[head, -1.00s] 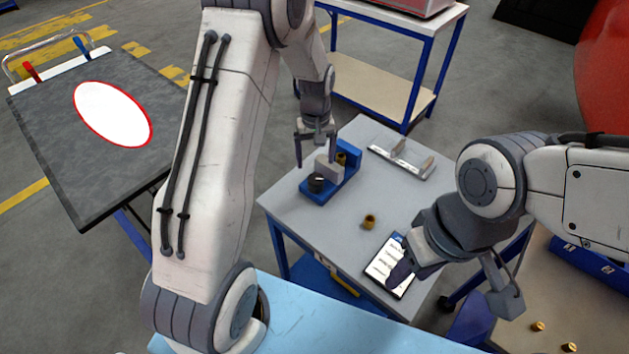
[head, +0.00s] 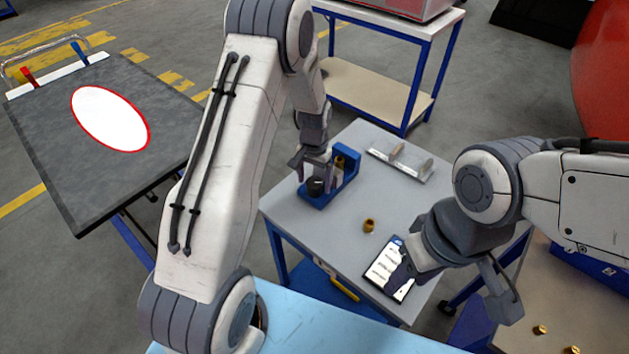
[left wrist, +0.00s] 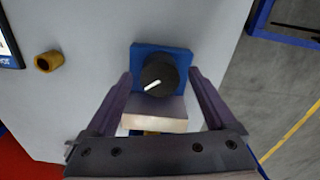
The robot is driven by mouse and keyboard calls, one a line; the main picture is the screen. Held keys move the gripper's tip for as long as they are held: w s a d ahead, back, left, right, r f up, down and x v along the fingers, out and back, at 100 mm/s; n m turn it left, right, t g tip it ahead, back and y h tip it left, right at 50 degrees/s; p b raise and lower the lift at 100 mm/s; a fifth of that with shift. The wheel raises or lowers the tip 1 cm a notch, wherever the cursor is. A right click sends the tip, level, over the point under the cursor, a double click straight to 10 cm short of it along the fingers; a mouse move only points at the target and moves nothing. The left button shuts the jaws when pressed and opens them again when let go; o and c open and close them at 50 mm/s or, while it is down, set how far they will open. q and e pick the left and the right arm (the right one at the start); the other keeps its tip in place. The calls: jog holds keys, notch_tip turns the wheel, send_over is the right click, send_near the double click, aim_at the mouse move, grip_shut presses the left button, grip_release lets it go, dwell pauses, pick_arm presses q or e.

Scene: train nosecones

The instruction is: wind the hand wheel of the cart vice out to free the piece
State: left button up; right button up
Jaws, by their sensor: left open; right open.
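The blue cart vice (head: 347,158) stands on the grey cart top, with a brass piece (head: 340,163) in it. Its black hand wheel (head: 315,186) faces the front left. In the left wrist view the black hand wheel (left wrist: 159,75), with a white mark, sits before the blue vice end (left wrist: 146,50). My left gripper (head: 314,180) is at the wheel. In the left wrist view its open fingers (left wrist: 160,80) stand on either side of the wheel, with gaps. My right gripper (head: 450,285) is open, over the front right of the cart, away from the vice.
A loose brass fitting (head: 369,226) stands on the cart top (head: 300,225); it also shows in the left wrist view (left wrist: 48,61). A tablet (head: 388,268) lies near the front right edge. A grey rack (head: 402,164) stands at the back right.

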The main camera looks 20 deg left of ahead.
pick_arm(q)
jog(key=shift+f, duration=0.85)
jog(key=c, duration=1.4)
jog(key=shift+o, duration=0.2)
jog(key=shift+n, duration=0.3)
jog(key=n+b, duration=0.1)
jog(key=n, duration=0.2)
jog(key=shift+n+b, duration=0.35)
jog(key=shift+n, duration=1.75)
jog(key=shift+r, duration=0.1)
